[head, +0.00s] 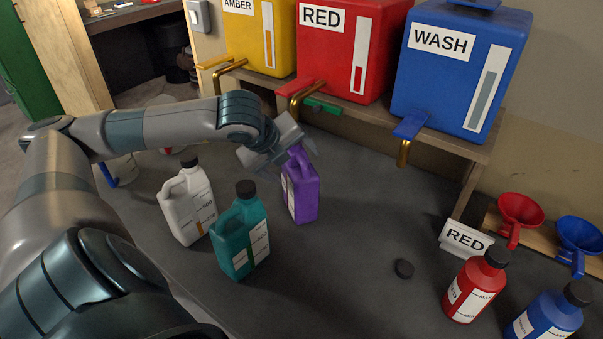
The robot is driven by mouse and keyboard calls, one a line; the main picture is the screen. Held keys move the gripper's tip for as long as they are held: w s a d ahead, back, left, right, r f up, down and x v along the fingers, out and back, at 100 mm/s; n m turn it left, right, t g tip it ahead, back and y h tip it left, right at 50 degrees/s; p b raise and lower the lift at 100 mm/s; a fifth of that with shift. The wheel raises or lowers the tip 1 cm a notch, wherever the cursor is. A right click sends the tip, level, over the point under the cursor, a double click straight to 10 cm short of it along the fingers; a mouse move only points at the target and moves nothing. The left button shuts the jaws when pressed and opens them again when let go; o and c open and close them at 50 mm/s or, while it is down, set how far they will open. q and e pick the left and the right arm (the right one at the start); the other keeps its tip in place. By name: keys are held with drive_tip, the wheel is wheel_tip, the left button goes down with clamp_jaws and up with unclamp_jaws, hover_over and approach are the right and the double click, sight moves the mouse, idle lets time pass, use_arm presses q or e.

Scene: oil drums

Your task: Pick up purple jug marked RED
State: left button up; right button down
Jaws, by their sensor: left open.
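The purple jug (302,196) stands upright on the dark bench top, in the middle of the head view. Its label is turned to the left side and its text is too small to read here. My left gripper (283,152) is at the top of the purple jug, by its handle and neck, and partly covers them. Its jaws are open. I cannot tell whether they touch the jug. My right gripper is not in view.
A teal jug (241,236) and a white jug (187,205) stand left of the purple jug. Behind are yellow (249,40), red (343,52) and blue (453,75) tanks with spouts.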

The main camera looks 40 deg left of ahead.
use_arm(q)
drive_tip(key=shift+d, duration=0.15)
drive_tip(key=shift+s+d+r, duration=0.1)
drive_tip(key=shift+s+r, duration=0.05)
drive_tip(key=shift+s, duration=0.15)
drive_tip(key=shift+w, duration=0.15)
drive_tip(key=c, duration=0.6)
drive_tip(key=shift+s, duration=0.2)
clamp_jaws()
drive_tip(key=shift+d, duration=0.1)
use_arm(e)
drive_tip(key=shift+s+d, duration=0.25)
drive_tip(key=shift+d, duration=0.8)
